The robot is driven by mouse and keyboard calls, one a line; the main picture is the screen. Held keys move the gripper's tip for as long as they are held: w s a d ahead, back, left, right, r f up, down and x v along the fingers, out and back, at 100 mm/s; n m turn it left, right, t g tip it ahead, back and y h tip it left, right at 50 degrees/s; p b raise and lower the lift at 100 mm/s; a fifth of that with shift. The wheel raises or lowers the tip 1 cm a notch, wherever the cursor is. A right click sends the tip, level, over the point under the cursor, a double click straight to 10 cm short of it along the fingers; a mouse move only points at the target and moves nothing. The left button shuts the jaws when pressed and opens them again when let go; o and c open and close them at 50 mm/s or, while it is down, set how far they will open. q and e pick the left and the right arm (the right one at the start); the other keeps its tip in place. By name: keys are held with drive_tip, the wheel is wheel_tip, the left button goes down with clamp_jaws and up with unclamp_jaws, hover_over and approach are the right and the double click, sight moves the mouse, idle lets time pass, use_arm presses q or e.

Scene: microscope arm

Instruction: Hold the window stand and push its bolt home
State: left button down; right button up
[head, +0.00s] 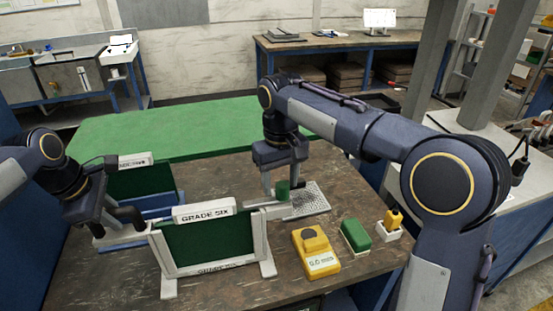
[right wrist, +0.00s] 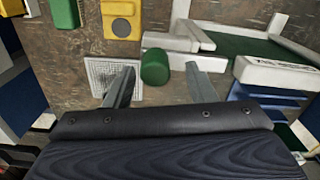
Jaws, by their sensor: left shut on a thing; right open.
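The window stand, a white frame with a dark green panel (head: 210,243) and a "GRADE SIX" label, stands upright on the brown worktop. Its pale bolt, with a green knob (head: 283,189), is at the stand's right side; the knob also shows in the right wrist view (right wrist: 155,66). My left gripper (head: 124,222) is shut on the stand's white left part; the exact contact is partly hidden. My right gripper (head: 282,184) is open at the knob, which appears between its fingers (right wrist: 158,70) in the right wrist view. I cannot tell whether they touch it.
A perforated metal plate (head: 312,199) lies right of the knob. A yellow device (head: 316,253), a green block (head: 355,236) and a yellow piece in a white holder (head: 389,231) stand further right. Another labelled green panel (head: 150,178) and blue parts are behind the stand. A green mat (head: 170,132) lies beyond.

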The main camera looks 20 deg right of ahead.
wheel_tip(320, 180, up, 10)
idle(0.3)
drive_tip(key=shift+r, duration=0.1)
use_arm(q)
drive_tip(key=c, duration=1.1)
unclamp_jaws()
drive_tip(key=shift+c, duration=0.2)
drive_tip(key=shift+r, duration=0.1)
